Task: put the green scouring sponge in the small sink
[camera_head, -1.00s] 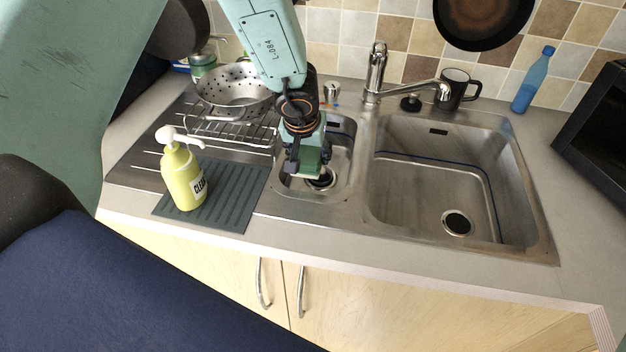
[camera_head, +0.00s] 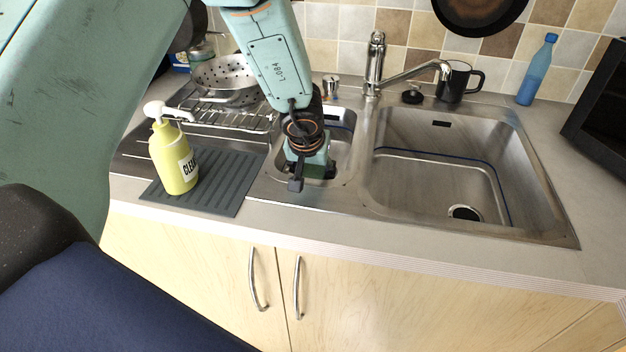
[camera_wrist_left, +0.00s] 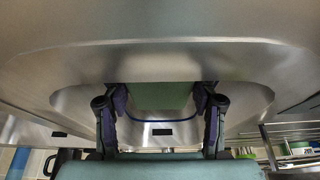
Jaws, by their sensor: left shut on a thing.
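The green scouring sponge (camera_wrist_left: 160,96) is between the two fingers of my left gripper (camera_wrist_left: 160,105) in the left wrist view. The gripper is shut on it. In the head view my left gripper (camera_head: 308,178) points down inside the small sink (camera_head: 342,160), near its front left side. The sponge is hidden behind the gripper there. I cannot tell whether the sponge touches the bottom of the sink. My right gripper is not in view.
The large sink (camera_head: 440,170) lies to the right. The tap (camera_head: 376,65) stands behind. A yellow soap bottle (camera_head: 173,160) stands on the grey mat (camera_head: 228,190) at left. A colander (camera_head: 222,75) sits on the wire rack (camera_head: 225,118). A black mug (camera_head: 455,82) stands at the back.

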